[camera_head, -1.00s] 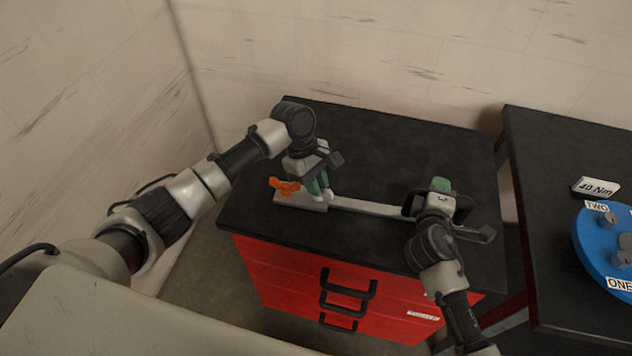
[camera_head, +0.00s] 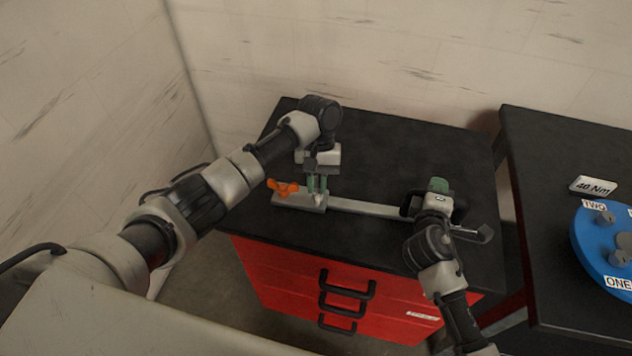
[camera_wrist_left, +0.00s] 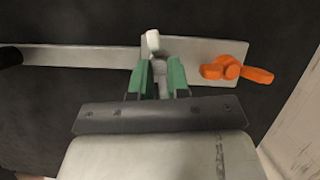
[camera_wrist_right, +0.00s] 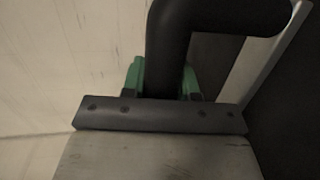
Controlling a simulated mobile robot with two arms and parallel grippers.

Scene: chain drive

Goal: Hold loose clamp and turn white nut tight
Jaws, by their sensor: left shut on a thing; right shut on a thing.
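The loose clamp is a grey metal bar (camera_head: 366,208) lying on the black cabinet top, with a wider plate at its left end. An orange wing-shaped knob (camera_head: 283,188) sits on that plate; the left wrist view also shows it (camera_wrist_left: 236,69). The white nut (camera_wrist_left: 152,41) is beside the knob, partly hidden by my fingers. My left gripper (camera_head: 317,193) points down, its green fingers shut on the nut. My right gripper (camera_head: 438,190) is shut on the clamp's black handle (camera_wrist_right: 172,45) at the bar's right end.
The black cabinet top (camera_head: 390,150) is clear behind the bar. Red drawers (camera_head: 290,277) are below. At right, a separate black table (camera_head: 550,150) carries a blue disc (camera_head: 590,240) and a "40 Nm" block (camera_head: 593,186). A wall stands behind.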

